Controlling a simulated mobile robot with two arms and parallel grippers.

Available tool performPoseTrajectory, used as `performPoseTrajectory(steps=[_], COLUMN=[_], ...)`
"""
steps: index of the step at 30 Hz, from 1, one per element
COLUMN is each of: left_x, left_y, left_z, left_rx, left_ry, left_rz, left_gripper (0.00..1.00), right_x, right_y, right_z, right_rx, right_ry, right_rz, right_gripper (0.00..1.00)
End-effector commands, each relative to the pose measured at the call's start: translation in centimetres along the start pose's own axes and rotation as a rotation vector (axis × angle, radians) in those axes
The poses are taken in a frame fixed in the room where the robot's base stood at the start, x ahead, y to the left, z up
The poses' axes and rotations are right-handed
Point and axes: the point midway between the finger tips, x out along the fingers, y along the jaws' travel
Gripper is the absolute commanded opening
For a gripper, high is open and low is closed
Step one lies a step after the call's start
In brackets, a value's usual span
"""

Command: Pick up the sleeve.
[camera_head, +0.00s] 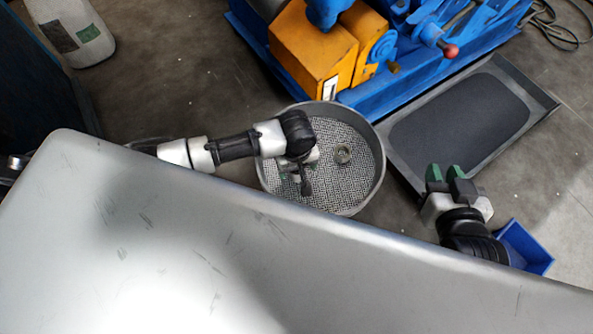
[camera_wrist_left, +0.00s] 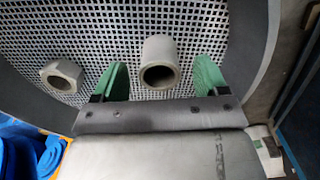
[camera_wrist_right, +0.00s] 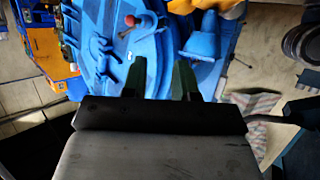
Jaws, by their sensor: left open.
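The sleeve (camera_wrist_left: 160,52), a short grey hollow cylinder, lies on the white mesh of the round sieve (camera_wrist_left: 268,60). Its open end faces the left wrist camera. My left gripper (camera_wrist_left: 158,72) is open, with a green finger on each side of the sleeve and a visible gap at both sides. In the head view my left gripper (camera_head: 303,178) is over the sieve (camera_head: 375,185) and the sleeve cannot be made out there. My right gripper (camera_head: 449,174) is open and empty, right of the sieve; it also shows in the right wrist view (camera_wrist_right: 160,75).
A grey hex nut (camera_wrist_left: 62,76) rests on the mesh left of the sleeve; it appears in the head view (camera_head: 343,154). The sieve's raised rim surrounds both. A dark tray (camera_head: 460,120), blue-orange machine (camera_head: 400,50) and blue bin (camera_head: 524,247) stand around it.

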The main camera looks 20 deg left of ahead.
Motion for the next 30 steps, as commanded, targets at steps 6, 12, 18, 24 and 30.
performPoseTrajectory(steps=[6, 12, 18, 24, 30], left_x=[1.6, 1.9, 1.9, 1.9, 1.8], left_y=[0.0, 0.0, 0.0, 0.0, 0.0], left_z=[0.0, 0.0, 0.0, 0.1, 0.0], left_rx=[0.000, 0.001, 0.001, 0.001, 0.001], left_ry=[0.000, 0.000, 0.000, 0.000, 0.000], left_rz=[-0.001, 0.001, 0.000, 0.000, 0.001], left_gripper=[0.74, 0.74, 0.69, 0.38, 0.12], right_x=[0.4, 0.3, 0.3, 0.3, 0.3], right_y=[-0.4, -0.5, -0.5, -0.5, -0.5], right_z=[-2.4, -3.2, -3.2, -3.2, -3.2], right_rx=[0.001, 0.002, 0.002, 0.002, 0.002], right_ry=[0.188, 0.240, 0.239, 0.238, 0.238], right_rz=[-0.011, -0.014, -0.014, -0.013, -0.013], right_gripper=[0.29, 0.29, 0.29, 0.29, 0.29])
